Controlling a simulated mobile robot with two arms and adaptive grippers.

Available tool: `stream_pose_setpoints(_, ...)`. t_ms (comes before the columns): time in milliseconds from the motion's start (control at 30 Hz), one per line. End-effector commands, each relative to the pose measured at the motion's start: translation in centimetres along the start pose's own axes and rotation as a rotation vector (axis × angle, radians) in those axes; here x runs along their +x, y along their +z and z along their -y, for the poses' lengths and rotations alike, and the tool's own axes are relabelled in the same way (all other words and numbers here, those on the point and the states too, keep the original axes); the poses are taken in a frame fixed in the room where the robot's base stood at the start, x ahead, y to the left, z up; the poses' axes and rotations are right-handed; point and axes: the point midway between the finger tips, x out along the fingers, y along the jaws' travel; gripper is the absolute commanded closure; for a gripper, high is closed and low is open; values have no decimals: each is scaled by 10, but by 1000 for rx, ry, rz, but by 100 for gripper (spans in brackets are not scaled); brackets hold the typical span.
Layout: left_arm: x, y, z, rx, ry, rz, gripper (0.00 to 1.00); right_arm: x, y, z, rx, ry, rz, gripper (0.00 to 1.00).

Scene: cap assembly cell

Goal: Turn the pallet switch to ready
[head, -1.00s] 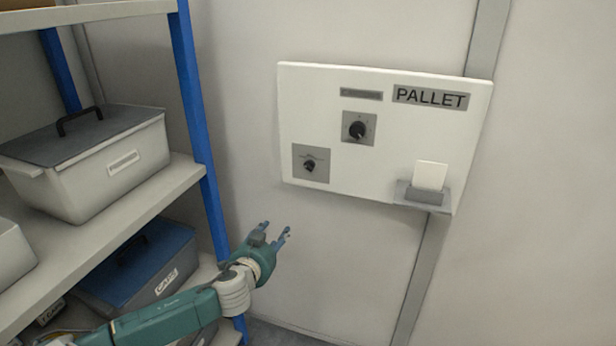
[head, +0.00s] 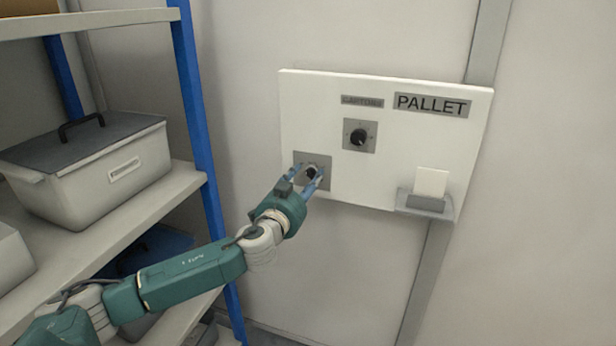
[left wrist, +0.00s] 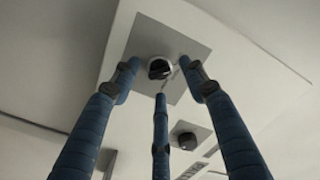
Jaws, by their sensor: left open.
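The white PALLET panel (head: 390,150) is fixed to the wall. A black knob (head: 312,172) on a grey plate is at its lower left, and a second black knob (head: 359,136) on a grey plate is higher up, under a small label. My left gripper (head: 306,175) is open in front of the lower-left knob, its blue fingers spread to either side. In the left wrist view that knob (left wrist: 160,69) lies between and beyond the fingertips, with no clear contact. The other knob (left wrist: 187,141) shows lower right there. My right gripper is in neither view.
A card holder (head: 424,202) with a white card (head: 431,181) sits at the panel's lower right. A shelf unit with blue posts (head: 195,110) stands at the left, holding a grey lidded bin (head: 95,165). The wall right of the panel is clear.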

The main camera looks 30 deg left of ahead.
Motion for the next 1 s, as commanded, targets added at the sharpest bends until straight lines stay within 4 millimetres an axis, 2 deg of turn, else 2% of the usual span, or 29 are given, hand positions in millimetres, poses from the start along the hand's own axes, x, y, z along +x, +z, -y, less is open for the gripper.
stream_pose_setpoints(167,14,0,0,0,0,0,56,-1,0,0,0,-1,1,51)
stream_pose_setpoints(467,16,0,-1,0,1,1,56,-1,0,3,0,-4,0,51)
stream_pose_setpoints(600,15,0,-1,0,1,1,84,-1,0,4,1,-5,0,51)
stream_pose_setpoints(700,15,0,-1,0,1,1,100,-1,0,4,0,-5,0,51)
stream_pose_setpoints(1000,15,0,-1,20,2,0,100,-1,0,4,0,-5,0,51)
